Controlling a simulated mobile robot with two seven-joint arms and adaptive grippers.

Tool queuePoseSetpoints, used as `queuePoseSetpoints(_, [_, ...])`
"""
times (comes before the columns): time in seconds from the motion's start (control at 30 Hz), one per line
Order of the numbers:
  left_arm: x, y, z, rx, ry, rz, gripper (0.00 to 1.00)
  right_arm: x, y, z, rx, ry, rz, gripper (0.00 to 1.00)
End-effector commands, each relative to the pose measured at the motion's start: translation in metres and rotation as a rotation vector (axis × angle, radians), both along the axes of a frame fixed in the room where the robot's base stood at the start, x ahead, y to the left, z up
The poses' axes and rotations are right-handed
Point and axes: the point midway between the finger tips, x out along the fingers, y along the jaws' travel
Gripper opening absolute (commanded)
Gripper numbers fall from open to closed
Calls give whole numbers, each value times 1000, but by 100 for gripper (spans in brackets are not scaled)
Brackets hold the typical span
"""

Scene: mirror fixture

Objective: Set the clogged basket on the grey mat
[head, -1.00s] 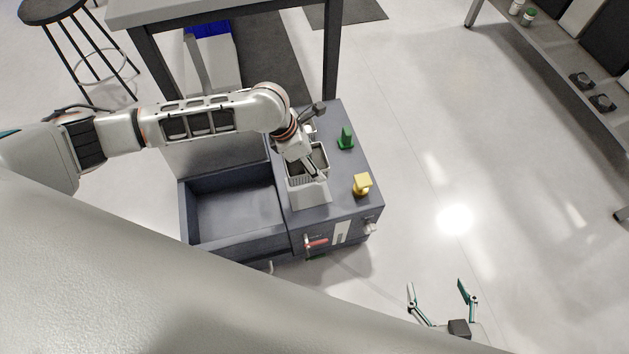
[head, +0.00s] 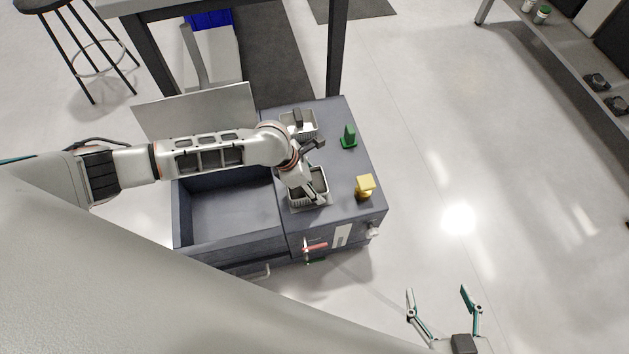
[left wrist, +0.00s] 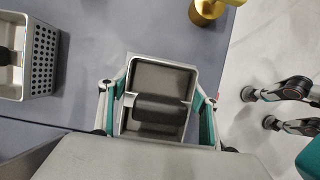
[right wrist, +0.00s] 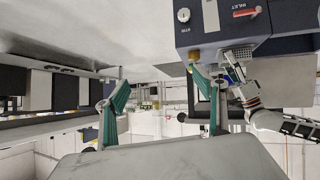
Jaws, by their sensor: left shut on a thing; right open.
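My left gripper (head: 310,182) is shut on a metal basket (head: 308,198) with a dark handle bar, over the front of the machine's top. The left wrist view shows this basket (left wrist: 157,77) between both fingers; whether it is clogged I cannot tell. A pale grey patch (head: 322,207) shows at its lower edge; I cannot tell if the basket rests on it. A second basket (head: 298,124) with a dark handle stands behind; its perforated wall shows in the left wrist view (left wrist: 44,60). My right gripper (head: 440,304) is open and empty above the floor, away from the machine.
The machine has an open empty basin (head: 232,210) at left with a raised panel (head: 195,112). A green piece (head: 349,138) and a yellow piece (head: 364,187) stand right of the baskets. A red handle (head: 315,246) is on the front. Dark mats (head: 275,70) lie on the floor behind.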

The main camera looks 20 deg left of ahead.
Motion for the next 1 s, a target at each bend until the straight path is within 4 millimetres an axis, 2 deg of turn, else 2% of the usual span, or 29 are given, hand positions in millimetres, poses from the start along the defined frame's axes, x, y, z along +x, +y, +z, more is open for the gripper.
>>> queuePoseSetpoints(0.2, [0,1,-2,1,1,0,33,2,0,-2,0,-1,1,70])
queuePoseSetpoints(0.23, [0,1,-2,2,0,0,67,3,1,0,2,-5,1,70])
queuePoseSetpoints(0.3, [0,1,-1,2,-1,-1,79,4,1,1,2,-8,2,70])
queuePoseSetpoints(0.67, [1,0,3,1,-3,0,79,7,1,4,2,-15,2,70])
queuePoseSetpoints(0.77, [1,3,12,1,-6,0,79,7,1,7,-1,-18,2,70])
queuePoseSetpoints(1.0, [-6,18,58,3,-14,-1,79,3,-4,8,-16,-9,0,70])
